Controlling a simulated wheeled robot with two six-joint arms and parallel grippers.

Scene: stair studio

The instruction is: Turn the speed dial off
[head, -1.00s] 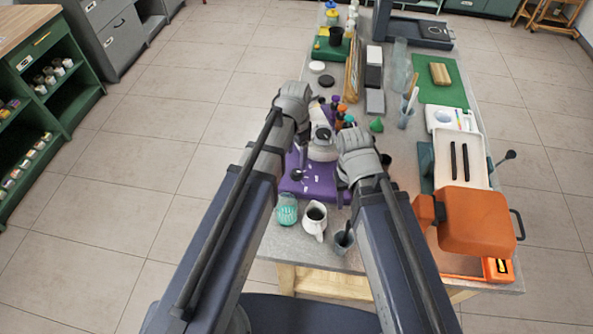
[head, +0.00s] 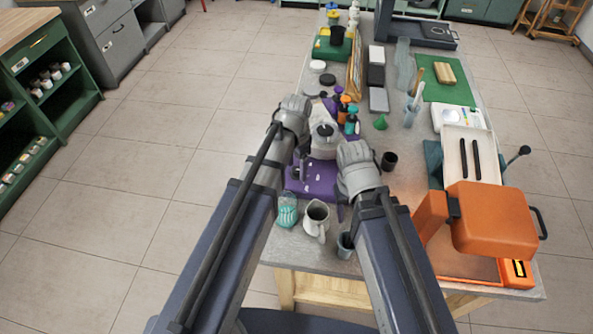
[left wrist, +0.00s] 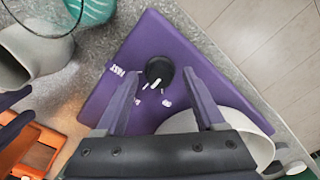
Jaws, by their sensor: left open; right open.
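The speed dial (left wrist: 160,70) is a round black knob with a white pointer line, on a purple base (left wrist: 150,30) with white lettering. In the left wrist view the line slants toward the lower left of the picture; "FAST" is printed left of the knob and the other marks are too small to read. My left gripper (left wrist: 160,76) is open, a finger on either side of the knob in the picture; I cannot tell whether they touch it. In the head view the purple base (head: 318,183) lies between my arms. My right gripper (head: 342,210) is open at the base's right side, its fingers mostly hidden.
A teal jar (head: 286,214), a white pitcher (head: 316,222) and a grey cup (head: 345,245) stand at the near edge. Coloured bottles (head: 350,122) stand behind the machine. An orange machine (head: 492,220) is at the right. A dark cup (head: 389,161) stands right of my right gripper.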

